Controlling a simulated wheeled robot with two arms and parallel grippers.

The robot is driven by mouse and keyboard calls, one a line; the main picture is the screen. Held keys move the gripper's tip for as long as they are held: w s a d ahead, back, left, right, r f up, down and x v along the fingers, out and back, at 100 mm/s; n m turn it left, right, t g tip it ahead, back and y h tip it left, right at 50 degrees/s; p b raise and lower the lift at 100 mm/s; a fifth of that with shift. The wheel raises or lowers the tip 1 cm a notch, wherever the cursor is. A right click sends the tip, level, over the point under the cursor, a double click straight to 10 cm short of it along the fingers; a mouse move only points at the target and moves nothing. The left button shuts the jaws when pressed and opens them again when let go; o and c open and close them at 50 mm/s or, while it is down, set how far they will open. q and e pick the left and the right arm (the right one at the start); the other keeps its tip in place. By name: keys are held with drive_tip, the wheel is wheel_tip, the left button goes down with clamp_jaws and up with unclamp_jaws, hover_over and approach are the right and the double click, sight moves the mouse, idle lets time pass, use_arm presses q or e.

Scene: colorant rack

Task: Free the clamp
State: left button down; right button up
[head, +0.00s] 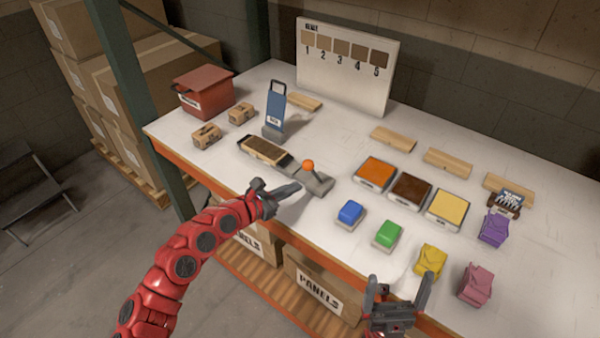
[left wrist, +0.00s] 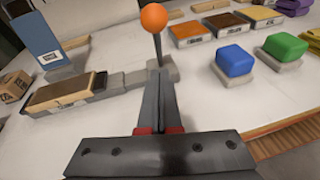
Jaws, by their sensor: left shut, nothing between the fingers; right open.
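The clamp (head: 318,183) is a grey fixture on the table with a lever topped by an orange ball (head: 308,164). A wooden panel with a dark top (head: 262,150) lies at the fixture's left end; it also shows in the left wrist view (left wrist: 62,92). My left gripper (head: 300,187) is shut and empty, just in front of the lever. In the left wrist view its fingers (left wrist: 160,82) point towards the lever, below the orange ball (left wrist: 154,17); I cannot tell whether they touch it. My right gripper (head: 398,288) is open and empty at the table's front edge.
A blue upright holder (head: 275,108) stands behind the panel, a red bin (head: 205,95) at the back left. Orange, brown and yellow trays (head: 410,188) and blue and green blocks (head: 350,212) are right of the clamp. Yellow, pink and purple cloths (head: 475,284) lie further right.

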sight(314, 172)
use_arm(q)
drive_tip(key=shift+w+d+r+p, duration=0.6)
drive_tip(key=shift+w+d+r, duration=0.5)
